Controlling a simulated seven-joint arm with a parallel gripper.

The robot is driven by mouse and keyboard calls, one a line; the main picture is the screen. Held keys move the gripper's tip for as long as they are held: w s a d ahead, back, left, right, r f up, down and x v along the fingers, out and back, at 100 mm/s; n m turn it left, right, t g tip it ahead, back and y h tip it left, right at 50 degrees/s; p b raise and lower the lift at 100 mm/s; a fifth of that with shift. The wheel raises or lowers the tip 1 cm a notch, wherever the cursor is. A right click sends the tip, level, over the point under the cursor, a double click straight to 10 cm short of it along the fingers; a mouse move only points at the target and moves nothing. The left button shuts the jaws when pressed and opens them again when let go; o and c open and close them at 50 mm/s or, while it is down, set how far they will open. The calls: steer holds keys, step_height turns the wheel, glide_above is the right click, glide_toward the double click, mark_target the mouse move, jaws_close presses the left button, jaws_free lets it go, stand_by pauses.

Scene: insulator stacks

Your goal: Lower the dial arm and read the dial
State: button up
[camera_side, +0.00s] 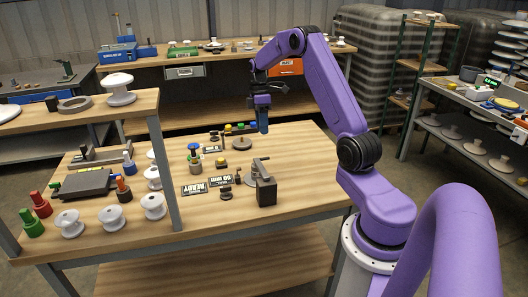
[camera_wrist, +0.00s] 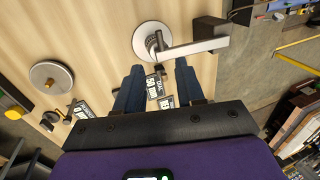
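The dial arm (camera_wrist: 195,47) is a grey bar reaching over a round pale disc (camera_wrist: 142,33) in the wrist view. In the side view the arm (camera_side: 261,166) sits on a dark block (camera_side: 266,191), tilted up over the disc beside it. I cannot read a dial face or pointer. My gripper (camera_side: 262,128) hangs above the bench behind the dial arm in the side view, apart from it. In the wrist view its two blue fingers (camera_wrist: 160,85) are spread with nothing held between them; the disc and arm lie beyond their tips.
Small black lettered cards (camera_side: 195,189) lie left of the block. A knobbed disc (camera_side: 242,143) sits behind. White insulators (camera_side: 153,206), coloured pegs (camera_side: 31,222) and a shelf post (camera_side: 165,175) stand at left. The bench's right side (camera_side: 310,155) is clear.

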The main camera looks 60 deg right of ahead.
steer(key=x, duration=0.9)
steer(key=shift+f, duration=0.2)
steer(key=shift+s+a, duration=0.1)
jaws_close()
